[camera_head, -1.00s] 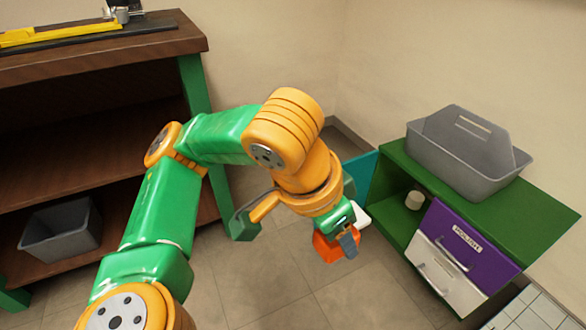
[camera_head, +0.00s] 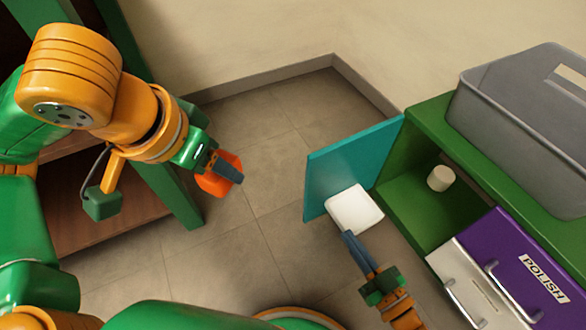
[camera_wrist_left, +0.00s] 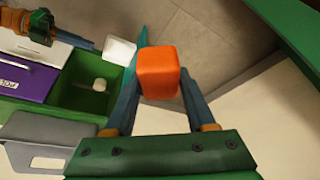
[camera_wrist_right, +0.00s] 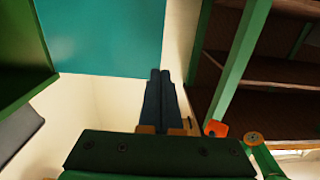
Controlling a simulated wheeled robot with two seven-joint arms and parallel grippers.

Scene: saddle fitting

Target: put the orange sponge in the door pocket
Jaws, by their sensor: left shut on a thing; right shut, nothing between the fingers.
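The orange sponge (camera_head: 216,178) is held in my left gripper (camera_head: 228,170), up over the floor at the left of the head view. In the left wrist view the sponge (camera_wrist_left: 158,74) sits between the two fingers. The door pocket is a white box (camera_head: 355,210) on the inner face of the open teal door (camera_head: 345,165). My right gripper (camera_head: 356,250) is shut and empty, its fingertips close to the pocket's near side in the head view. I cannot tell whether they touch it. In the right wrist view the teal door (camera_wrist_right: 105,35) is ahead of the shut fingers.
The green cabinet (camera_head: 425,130) stands open with a small cream cylinder (camera_head: 441,178) inside. A grey bin (camera_head: 530,120) is on top. Purple (camera_head: 510,255) and white (camera_head: 470,280) drawer fronts with handles are at right. Bare floor (camera_head: 265,170) lies between sponge and door.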

